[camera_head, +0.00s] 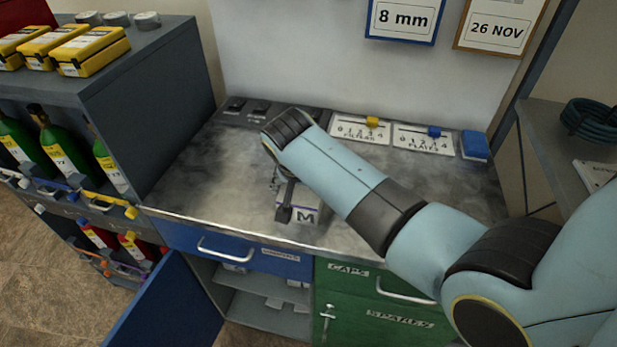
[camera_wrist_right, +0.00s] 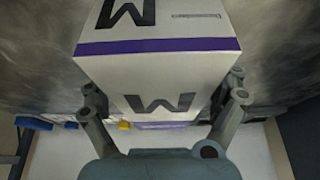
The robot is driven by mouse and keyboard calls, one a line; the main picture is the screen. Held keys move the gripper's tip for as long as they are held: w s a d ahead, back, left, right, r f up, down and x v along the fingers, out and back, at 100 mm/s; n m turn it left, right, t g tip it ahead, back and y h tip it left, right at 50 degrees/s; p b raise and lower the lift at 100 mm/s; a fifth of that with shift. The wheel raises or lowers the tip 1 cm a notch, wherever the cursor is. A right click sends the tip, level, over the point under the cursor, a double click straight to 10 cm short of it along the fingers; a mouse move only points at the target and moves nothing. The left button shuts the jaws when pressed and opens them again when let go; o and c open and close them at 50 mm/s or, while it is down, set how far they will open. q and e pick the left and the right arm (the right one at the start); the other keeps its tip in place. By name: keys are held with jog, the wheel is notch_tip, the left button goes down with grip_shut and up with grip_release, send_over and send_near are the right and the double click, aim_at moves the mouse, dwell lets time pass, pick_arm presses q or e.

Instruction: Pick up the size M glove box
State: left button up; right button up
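The size M glove box (camera_head: 307,214) is a white carton with a purple band and a black M. It is at the front of the grey worktop in the head view. In the right wrist view the glove box (camera_wrist_right: 160,75) fills the middle and shows an M on two faces. My right gripper (camera_head: 287,202) is at the box, with a dark finger across its left part. In the wrist view the right gripper's fingers (camera_wrist_right: 163,95) flank the box, their tips hidden by it. Whether they press on it is not clear. My left gripper is not in view.
Slider boards for filters (camera_head: 360,129) and plates (camera_head: 423,138) lie at the back of the worktop, beside a blue block (camera_head: 474,146). A dark shelf unit (camera_head: 150,85) with bottles stands on the left. A blue cabinet door (camera_head: 165,310) hangs open below.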

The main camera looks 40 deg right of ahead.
jog(key=c, duration=1.1)
jog(key=shift+r, duration=0.1)
jog(key=shift+c, duration=0.2)
